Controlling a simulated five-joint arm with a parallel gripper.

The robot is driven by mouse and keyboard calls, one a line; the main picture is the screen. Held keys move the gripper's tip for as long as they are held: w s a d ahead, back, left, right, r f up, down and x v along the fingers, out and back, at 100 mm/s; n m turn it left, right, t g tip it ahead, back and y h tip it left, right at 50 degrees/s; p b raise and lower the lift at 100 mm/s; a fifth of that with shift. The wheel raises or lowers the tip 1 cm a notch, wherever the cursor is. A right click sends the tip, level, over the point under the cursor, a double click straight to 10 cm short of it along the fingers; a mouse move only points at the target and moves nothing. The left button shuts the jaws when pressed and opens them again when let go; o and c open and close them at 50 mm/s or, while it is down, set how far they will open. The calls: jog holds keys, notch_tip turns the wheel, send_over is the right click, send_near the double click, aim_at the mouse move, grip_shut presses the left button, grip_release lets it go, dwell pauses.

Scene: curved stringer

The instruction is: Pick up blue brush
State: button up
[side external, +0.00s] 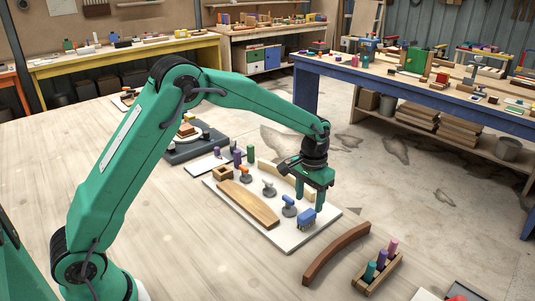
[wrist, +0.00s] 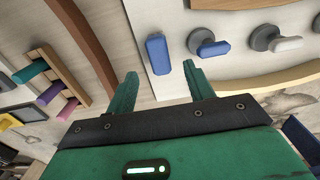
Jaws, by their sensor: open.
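A small blue block-shaped piece, which looks like the blue brush (side external: 306,217), lies near the right front corner of the white board (side external: 297,243). In the wrist view the blue brush (wrist: 158,54) shows just beyond my fingertips, in line with the gap between them. My gripper (side external: 313,203) points down over that end of the board, above and close to the brush. In the wrist view my gripper (wrist: 161,72) is open, with nothing between its fingers. I cannot tell the exact height of the fingertips above the brush.
A blue-topped grey knob (side external: 288,205) stands beside the brush, with a white-topped knob (side external: 269,187) farther along. A curved wooden strip (side external: 247,204) lies on the board. Off the board are a brown curved piece (side external: 337,252) and a rack (side external: 378,275) of coloured pegs.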

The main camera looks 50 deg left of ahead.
aim_at(307, 213)
jog(key=shift+f, duration=0.5)
jog(key=shift+s+f, duration=0.15)
jog(key=shift+f, duration=2.45)
jog(key=c, duration=1.1)
jog(key=shift+r, duration=0.1)
